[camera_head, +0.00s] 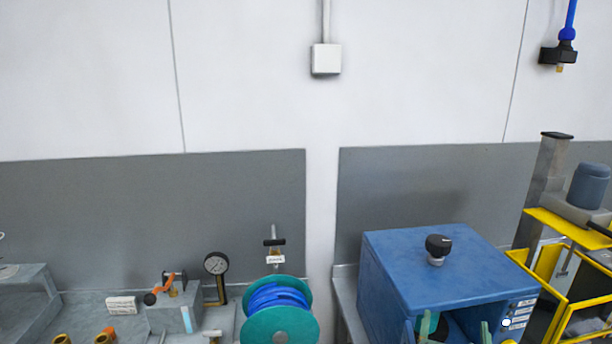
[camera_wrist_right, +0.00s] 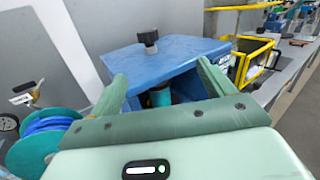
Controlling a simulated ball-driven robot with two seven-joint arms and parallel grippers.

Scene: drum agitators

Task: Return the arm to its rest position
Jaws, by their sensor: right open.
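My right gripper (camera_head: 455,328) shows at the bottom edge of the head view, as two green fingers in front of a blue box (camera_head: 430,262). In the right wrist view my right gripper (camera_wrist_right: 162,82) has its two green fingers spread wide, with nothing held between them. Beyond the fingers is the blue box (camera_wrist_right: 185,55) with a black knob (camera_wrist_right: 148,39) on top and a dark opening in front. A teal cylinder (camera_wrist_right: 160,97) shows inside the opening, apart from the fingers as far as I can tell. My left gripper is in neither view.
A teal reel of blue hose (camera_head: 278,312) stands left of the box. A pressure gauge (camera_head: 216,264) and a valve block (camera_head: 173,305) are further left. A yellow frame (camera_head: 548,296) stands close at right. A blue hose fitting (camera_head: 558,54) hangs at upper right.

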